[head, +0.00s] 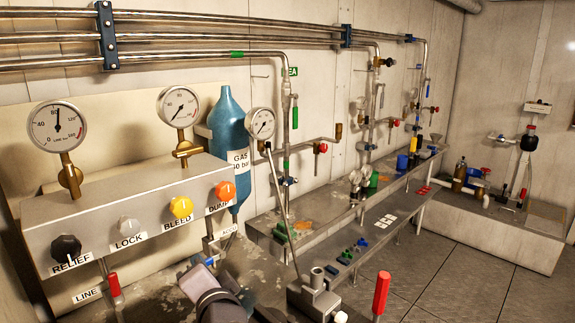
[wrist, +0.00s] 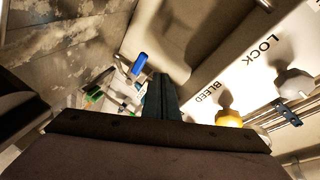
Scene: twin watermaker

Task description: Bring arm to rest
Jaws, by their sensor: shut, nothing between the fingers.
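My gripper (wrist: 162,88) shows in the wrist view as two dark fingers side by side, shut with nothing between them. It is close to the front of the grey control box (head: 130,205), which carries the BLEED and LOCK labels. The yellow BLEED knob (wrist: 229,117) is to the right of the fingers and apart from them. The pale LOCK knob (wrist: 293,84) is farther right. In the head view part of my arm (head: 220,305) rises at the bottom, below the box; the fingertips are hard to make out there.
The box also has a black RELIEF knob (head: 66,248) and an orange DUMP knob (head: 222,191), with gauges above. A blue gas bottle (head: 229,120) stands behind. A red-handled lever (head: 381,294) rises at the front. A long bench (head: 400,205) runs right; floor (head: 455,275) is clear.

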